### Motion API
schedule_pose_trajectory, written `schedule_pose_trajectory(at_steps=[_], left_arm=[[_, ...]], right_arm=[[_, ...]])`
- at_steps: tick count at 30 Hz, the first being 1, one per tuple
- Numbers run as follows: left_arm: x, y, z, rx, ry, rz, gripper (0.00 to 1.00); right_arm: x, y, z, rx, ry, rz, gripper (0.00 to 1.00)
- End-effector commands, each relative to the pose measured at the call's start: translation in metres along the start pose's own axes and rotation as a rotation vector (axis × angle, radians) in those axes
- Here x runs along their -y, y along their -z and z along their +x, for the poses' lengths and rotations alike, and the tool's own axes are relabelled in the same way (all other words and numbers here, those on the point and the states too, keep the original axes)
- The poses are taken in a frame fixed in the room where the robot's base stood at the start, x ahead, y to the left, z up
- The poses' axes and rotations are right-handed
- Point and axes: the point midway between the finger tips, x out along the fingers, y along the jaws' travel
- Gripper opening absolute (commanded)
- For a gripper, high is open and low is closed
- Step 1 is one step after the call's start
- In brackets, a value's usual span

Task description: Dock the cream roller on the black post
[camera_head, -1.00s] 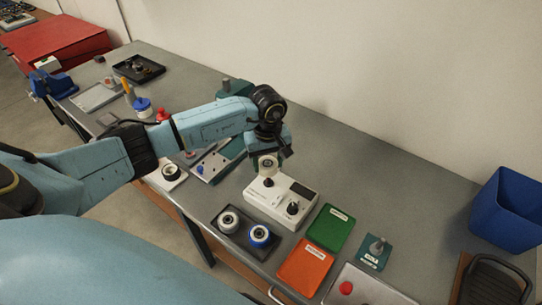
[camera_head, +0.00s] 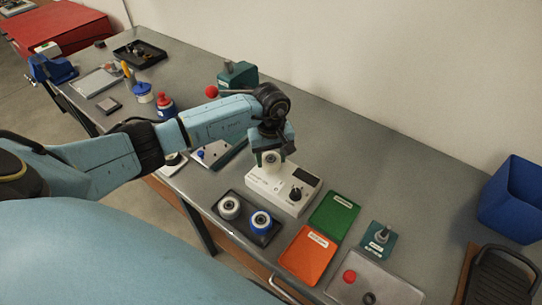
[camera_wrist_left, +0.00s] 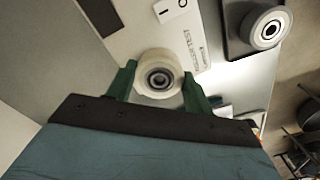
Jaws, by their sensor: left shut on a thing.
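The cream roller (camera_head: 272,159) is between the fingers of my left gripper (camera_head: 271,154), which is shut on it. In the left wrist view the roller (camera_wrist_left: 158,75) shows its dark-ringed hub, with a green finger of the left gripper (camera_wrist_left: 158,86) on each side. The roller is over the left part of the cream tester box (camera_head: 262,185), which also shows in the left wrist view (camera_wrist_left: 146,29). The black post is hidden under the roller, and I cannot tell whether the roller is seated on it. My right gripper is not in view.
A black tray (camera_head: 243,234) with a grey-white roller (camera_head: 229,207) and a blue-rimmed roller (camera_head: 260,222) lies in front of the box. A black knob (camera_head: 296,194) stands on the box. Green (camera_head: 335,213) and orange (camera_head: 308,256) mats lie to its right.

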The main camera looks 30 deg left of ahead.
Motion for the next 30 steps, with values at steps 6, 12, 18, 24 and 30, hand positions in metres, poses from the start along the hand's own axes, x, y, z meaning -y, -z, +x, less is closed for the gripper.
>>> schedule_pose_trajectory(at_steps=[6, 12, 18, 24, 30], left_arm=[[-0.0001, 0.0003, -0.0002, -0.001, -0.001, 0.001, 0.29], [-0.0001, -0.0005, -0.0002, -0.002, -0.001, 0.0, 0.29], [-0.0001, -0.0008, -0.0005, -0.001, -0.001, 0.0, 0.29], [-0.0001, -0.0009, -0.0004, 0.0, -0.001, 0.0, 0.29], [-0.0001, -0.0008, 0.0003, -0.001, 0.0, 0.0, 0.29]], right_arm=[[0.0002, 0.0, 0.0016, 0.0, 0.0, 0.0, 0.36], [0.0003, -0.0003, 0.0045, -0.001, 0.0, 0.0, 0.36], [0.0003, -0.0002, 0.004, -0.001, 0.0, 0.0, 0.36], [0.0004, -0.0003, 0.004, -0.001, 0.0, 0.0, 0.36], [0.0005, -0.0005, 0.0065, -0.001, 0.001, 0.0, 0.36]])
